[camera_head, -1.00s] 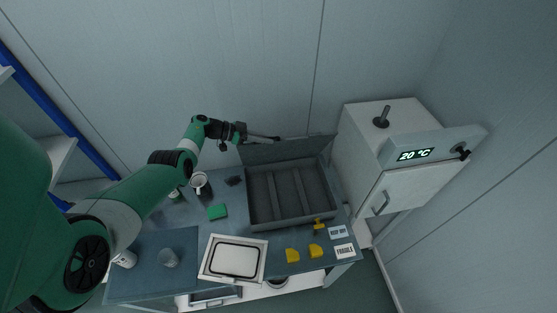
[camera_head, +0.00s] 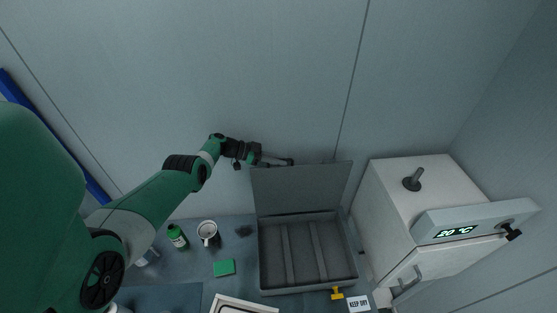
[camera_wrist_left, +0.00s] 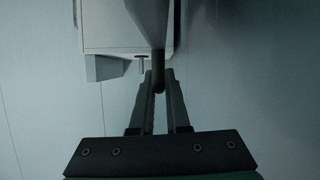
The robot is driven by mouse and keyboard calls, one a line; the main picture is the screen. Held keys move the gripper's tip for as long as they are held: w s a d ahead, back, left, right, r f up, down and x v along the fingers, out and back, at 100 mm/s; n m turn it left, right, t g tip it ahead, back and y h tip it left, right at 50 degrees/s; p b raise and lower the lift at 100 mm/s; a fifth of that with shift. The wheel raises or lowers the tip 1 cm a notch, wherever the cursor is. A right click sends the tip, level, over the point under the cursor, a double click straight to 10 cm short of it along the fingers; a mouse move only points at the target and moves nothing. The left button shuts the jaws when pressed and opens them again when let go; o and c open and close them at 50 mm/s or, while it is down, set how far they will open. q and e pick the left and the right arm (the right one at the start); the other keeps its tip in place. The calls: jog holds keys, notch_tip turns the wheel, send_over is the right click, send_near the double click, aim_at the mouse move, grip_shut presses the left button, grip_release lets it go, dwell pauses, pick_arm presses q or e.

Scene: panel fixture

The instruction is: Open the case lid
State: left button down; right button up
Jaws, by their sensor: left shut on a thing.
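The grey case (camera_head: 262,268) sits open on the table, its inside showing with raised strips along the floor. Its lid (camera_head: 302,190) stands up along the back edge, roughly upright. My left gripper (camera_head: 288,161) is at the lid's top edge. In the left wrist view, the left gripper (camera_wrist_left: 160,76) has its fingers closed on a dark grey piece, seen nearly edge-on, which I take to be the lid (camera_wrist_left: 150,22). My right gripper is in neither view.
A white cabinet (camera_head: 390,205) reading 20 °C stands right of the case. A white mug (camera_head: 207,232), green bottle (camera_head: 177,238) and green block (camera_head: 224,267) are left of it. A yellow piece (camera_head: 337,293) and a KEEP DRY card (camera_head: 359,304) lie in front. The wall is close behind.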

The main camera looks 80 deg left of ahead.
pick_arm(q)
jog(key=shift+f, duration=0.1)
jog(key=c, duration=0.9)
grip_release()
jog(key=p+v, duration=0.1)
jog(key=v, duration=0.1)
jog(key=p+v, duration=0.1)
jog(key=v, duration=0.1)
jog(key=p+v, duration=0.2)
jog(key=shift+s+r, duration=0.2)
jog(key=shift+r, duration=0.2)
jog(key=p+v, duration=0.1)
jog(key=v, duration=0.3)
jog(key=shift+s+a+f, duration=0.1)
jog(key=shift+s+f, duration=0.05)
jog(key=shift+s, duration=0.4)
